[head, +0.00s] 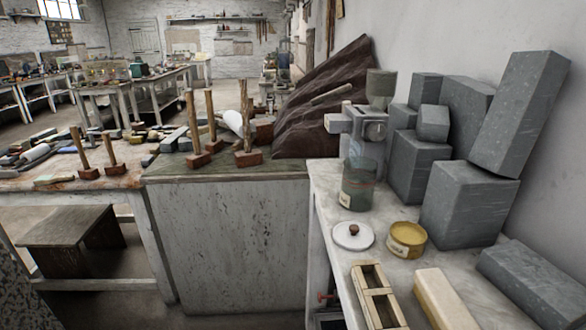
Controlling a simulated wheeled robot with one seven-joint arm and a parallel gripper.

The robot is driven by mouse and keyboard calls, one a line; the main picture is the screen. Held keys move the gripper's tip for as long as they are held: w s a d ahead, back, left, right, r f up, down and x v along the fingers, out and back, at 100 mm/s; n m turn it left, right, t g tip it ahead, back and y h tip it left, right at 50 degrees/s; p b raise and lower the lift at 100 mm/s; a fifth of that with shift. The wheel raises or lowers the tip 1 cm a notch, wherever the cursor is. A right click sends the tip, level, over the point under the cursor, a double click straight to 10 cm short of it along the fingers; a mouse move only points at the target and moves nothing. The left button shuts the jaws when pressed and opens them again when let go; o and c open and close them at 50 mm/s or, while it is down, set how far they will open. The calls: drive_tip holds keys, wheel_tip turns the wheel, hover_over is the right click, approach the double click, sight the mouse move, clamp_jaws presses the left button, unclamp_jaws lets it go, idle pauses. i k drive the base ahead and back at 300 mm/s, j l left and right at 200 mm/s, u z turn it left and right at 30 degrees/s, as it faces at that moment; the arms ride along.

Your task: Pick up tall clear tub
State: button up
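The tall clear tub (358,188) stands upright on the pale bench (330,183) at the right in the head view. It is a see-through, greenish cylinder with a small pale label low on its front and a thin reddish line around it. Its upper part is very transparent, so its rim is hard to make out. My gripper is not in view.
Close in front of the tub are a round white lid (366,239) with a brown knob and a yellow tub (407,240). A grey machine (352,128) stands behind. Grey stone blocks (465,205) crowd the right. A wooden frame (379,300) and pale block (443,300) lie nearer.

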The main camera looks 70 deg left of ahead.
sight(359, 175)
drive_tip(key=u, duration=1.5)
